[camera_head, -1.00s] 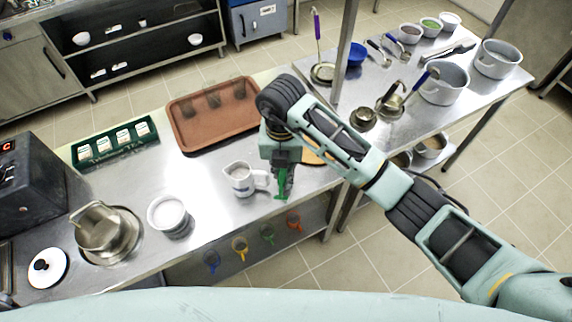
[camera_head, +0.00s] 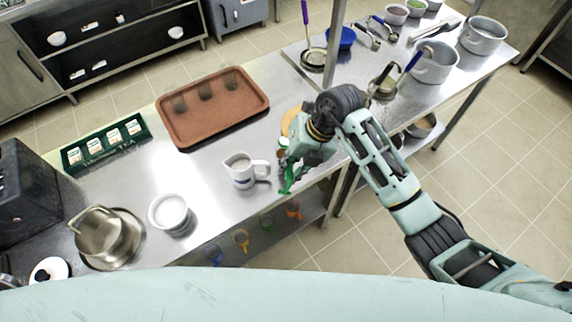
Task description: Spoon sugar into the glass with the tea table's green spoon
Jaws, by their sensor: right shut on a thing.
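My right gripper (camera_head: 286,168) is shut on the green spoon (camera_head: 289,182) and holds it tilted near the table's front edge, just right of the white jug. The fingers hide part of the spoon. A white bowl (camera_head: 170,213) with white contents, looking like sugar, stands on the steel table (camera_head: 140,185) to the left. My left gripper is not in view.
The white jug (camera_head: 240,171) stands close left of the spoon. A steel pot (camera_head: 101,235), a green tea box (camera_head: 104,142) and a dark machine (camera_head: 28,192) are at left. Pots and ladles crowd the right table.

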